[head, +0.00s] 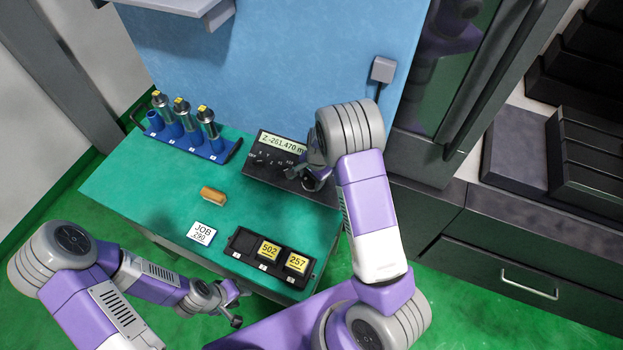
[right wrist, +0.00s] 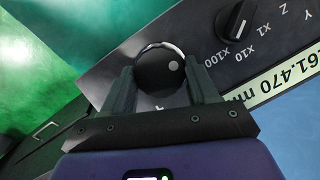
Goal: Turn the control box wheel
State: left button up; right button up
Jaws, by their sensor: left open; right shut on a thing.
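The control box (head: 262,167) is a dark panel with a pale readout at the back right of the green table. In the right wrist view its face (right wrist: 190,38) shows a pointer knob (right wrist: 237,20) with X1, X10 and X100 marks. The wheel (right wrist: 161,72) is a round black disc with a light dot near its right side. My right gripper (right wrist: 163,84) is shut on the wheel, one finger on each side; in the head view the arm partly hides the wheel. My left gripper (head: 236,305) is open and empty, low in front of the table.
On the green table (head: 150,187) stand a blue rack (head: 213,152) with several metal holders, a tan block (head: 213,194), a JOB card (head: 202,232) and a black tray (head: 275,277) with yellow-labelled pieces. A dark cabinet (head: 510,240) stands at the right.

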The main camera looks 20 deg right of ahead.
aim_at(314, 182)
jog(key=shift+s+f, duration=0.1)
jog(key=shift+f, duration=0.05)
jog(key=o, duration=0.9)
jog(key=shift+o, duration=0.7)
jog(key=r, duration=0.7)
jog(key=shift+s+d+r, duration=0.2)
jog(key=shift+s+d, duration=0.05)
jog(key=shift+s, duration=0.1)
